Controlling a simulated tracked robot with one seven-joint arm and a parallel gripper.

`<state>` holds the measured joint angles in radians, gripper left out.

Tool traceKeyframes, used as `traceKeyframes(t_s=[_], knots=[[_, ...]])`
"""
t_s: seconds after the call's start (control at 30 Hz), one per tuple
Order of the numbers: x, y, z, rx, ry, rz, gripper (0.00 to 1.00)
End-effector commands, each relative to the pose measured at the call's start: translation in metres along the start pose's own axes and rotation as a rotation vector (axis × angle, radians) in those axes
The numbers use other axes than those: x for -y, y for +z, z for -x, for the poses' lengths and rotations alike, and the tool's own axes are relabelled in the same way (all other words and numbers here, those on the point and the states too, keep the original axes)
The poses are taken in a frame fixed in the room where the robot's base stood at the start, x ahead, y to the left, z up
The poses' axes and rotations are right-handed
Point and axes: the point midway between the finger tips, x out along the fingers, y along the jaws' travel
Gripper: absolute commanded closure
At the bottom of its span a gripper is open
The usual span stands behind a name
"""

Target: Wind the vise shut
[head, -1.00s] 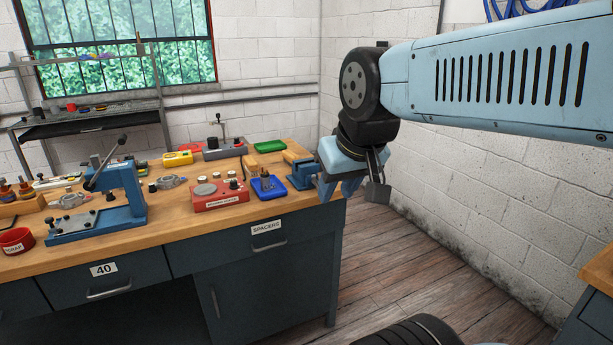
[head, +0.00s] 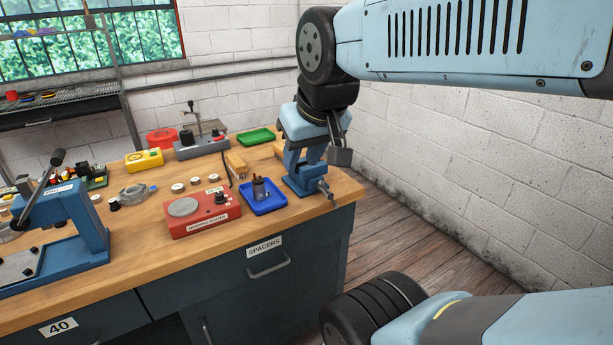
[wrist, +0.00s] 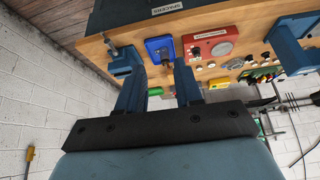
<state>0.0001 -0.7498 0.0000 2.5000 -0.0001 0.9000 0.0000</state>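The blue vise (head: 306,186) sits at the bench's right front corner, its metal screw and handle (head: 325,188) sticking out over the edge. In the wrist view the vise (wrist: 122,62) is at upper left, partly behind one finger, with its screw end (wrist: 111,46) past the bench edge. My gripper (head: 304,158) overlaps the top of the vise in the head view, hiding its jaws. In the wrist view my gripper (wrist: 160,72) shows two blue fingers apart with nothing between them. I cannot tell whether a finger touches the vise, or how wide its jaws are.
A blue tray (head: 284,205) with a small dark part stands left of the vise, then a red bearing heater (head: 180,226). A green tray (head: 255,136) lies behind. A blue press (head: 92,225) is at left. Floor (head: 385,230) is clear right of the bench.

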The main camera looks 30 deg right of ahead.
Motion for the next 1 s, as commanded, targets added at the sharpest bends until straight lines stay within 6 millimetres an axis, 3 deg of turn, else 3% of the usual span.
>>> traceKeyframes(t_s=[0.37, 0.53, 1.0], knots=[[0.0, -0.001, 0.0, 0.001, 0.001, -0.003, 0.65], [-0.003, -0.01, -0.007, 0.035, 0.038, -0.08, 0.65], [-0.054, -0.07, -0.077, 0.18, 0.367, -0.693, 0.65]])
